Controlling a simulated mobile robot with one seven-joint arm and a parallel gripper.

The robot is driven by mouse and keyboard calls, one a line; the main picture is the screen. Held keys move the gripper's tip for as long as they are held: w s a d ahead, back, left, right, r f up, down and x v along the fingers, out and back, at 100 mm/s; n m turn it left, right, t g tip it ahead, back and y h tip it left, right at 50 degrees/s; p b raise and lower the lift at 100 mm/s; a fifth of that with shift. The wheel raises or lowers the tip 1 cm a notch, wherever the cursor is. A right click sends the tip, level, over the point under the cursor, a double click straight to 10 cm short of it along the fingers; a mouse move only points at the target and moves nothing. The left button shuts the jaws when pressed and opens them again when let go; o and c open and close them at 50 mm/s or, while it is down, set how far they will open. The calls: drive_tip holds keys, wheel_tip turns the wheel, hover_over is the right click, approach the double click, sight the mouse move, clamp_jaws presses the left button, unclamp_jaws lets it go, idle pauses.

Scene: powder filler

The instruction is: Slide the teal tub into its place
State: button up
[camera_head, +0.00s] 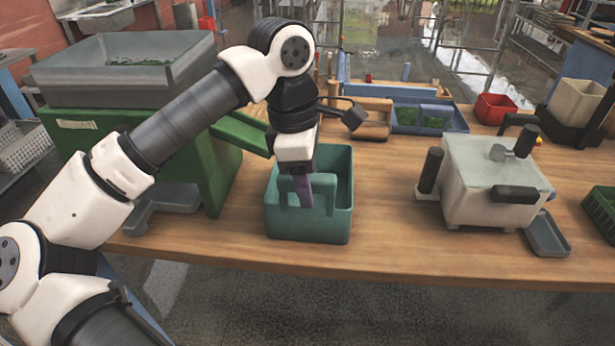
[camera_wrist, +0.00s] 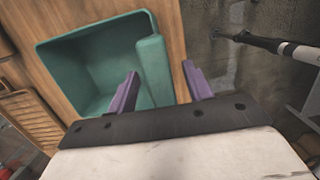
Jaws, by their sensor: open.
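The teal tub (camera_head: 337,219) stands upright on the wooden table, near its front edge and right of the green machine's chute. It is open at the top and looks empty; it also shows in the wrist view (camera_wrist: 75,72). A teal raised piece is on its front wall. My gripper (camera_head: 303,196) points down at the tub's front side. In the wrist view my gripper's two purple fingers (camera_wrist: 162,88) are apart, with the tub's near wall piece (camera_wrist: 155,72) between them. I cannot tell whether either finger touches it.
The green machine (camera_head: 190,150) with a grey hopper (camera_head: 190,75) stands left, its chute (camera_head: 243,137) ending near the tub. A white box device (camera_head: 485,180) stands right, beside a small grey tray (camera_head: 547,234). Blue-grey bins (camera_head: 455,122) lie behind. The table between tub and device is clear.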

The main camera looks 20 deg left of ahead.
wheel_tip(320, 180, up, 14)
drive_tip(key=a, duration=0.2)
drive_tip(key=shift+s+f+b, duration=0.25)
drive_tip(key=shift+s+b, duration=0.05)
drive_tip(key=shift+b, duration=0.15)
